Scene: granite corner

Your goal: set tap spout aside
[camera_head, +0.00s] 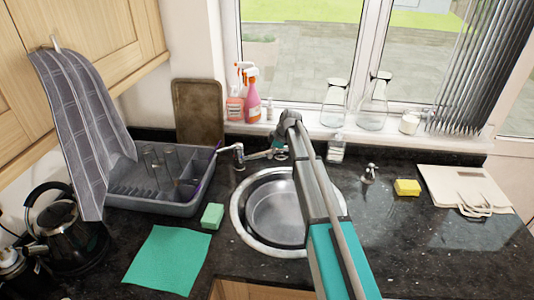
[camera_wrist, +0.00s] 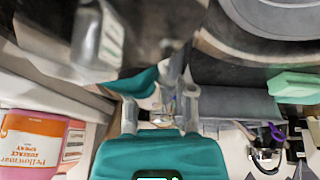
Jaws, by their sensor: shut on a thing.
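The metal tap spout (camera_head: 261,155) reaches right from the tap's base (camera_head: 238,155) at the back left of the round sink (camera_head: 283,212). My gripper (camera_head: 280,150) is shut on the spout near its right end, behind the sink. My own arm hides part of the gripper and the sink. In the wrist view my gripper (camera_wrist: 160,106) has a small patch of metal between its fingers. The exact contact is blurred and cannot be made out.
A grey dish rack (camera_head: 150,207) with glasses stands left, beside a green sponge (camera_head: 212,216) and teal cloth (camera_head: 167,260). Spray bottles (camera_head: 252,98) and glass vessels line the sill. A soap bottle (camera_head: 336,148), yellow sponge (camera_head: 407,187) and board (camera_head: 465,188) are right.

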